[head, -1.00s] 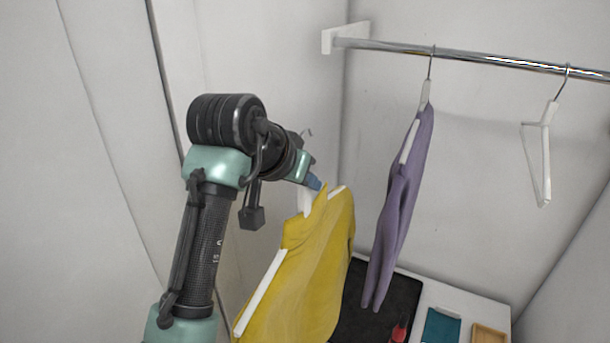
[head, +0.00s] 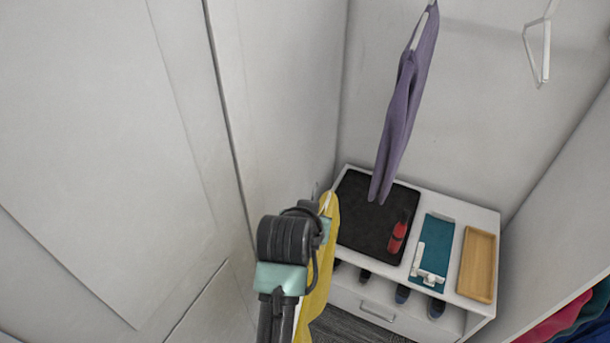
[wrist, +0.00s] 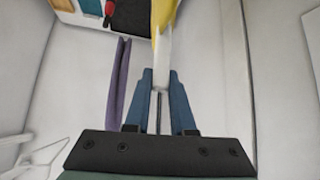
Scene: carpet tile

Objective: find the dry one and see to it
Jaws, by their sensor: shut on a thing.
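My gripper (wrist: 162,88) is shut on the white hanger (wrist: 163,78) of a yellow garment (wrist: 165,22). In the head view my own arm hides the gripper, and the yellow garment (head: 321,265) shows behind and beside my wrist, left of the cabinet. A purple garment (head: 403,120) hangs at the upper middle, over the back of the cabinet top; it also shows in the wrist view (wrist: 118,90), apart from my gripper. An empty white hanger (head: 545,50) hangs at the upper right. I cannot tell from the looks which garment is dry.
A white cabinet (head: 485,215) bears a black mat (head: 365,225), a red item (head: 398,236), a teal mat (head: 436,240) with white pieces, and a wooden tray (head: 478,265). Shoes (head: 402,294) sit below. Coloured cloth (head: 570,322) is at lower right. Walls stand close at left and back.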

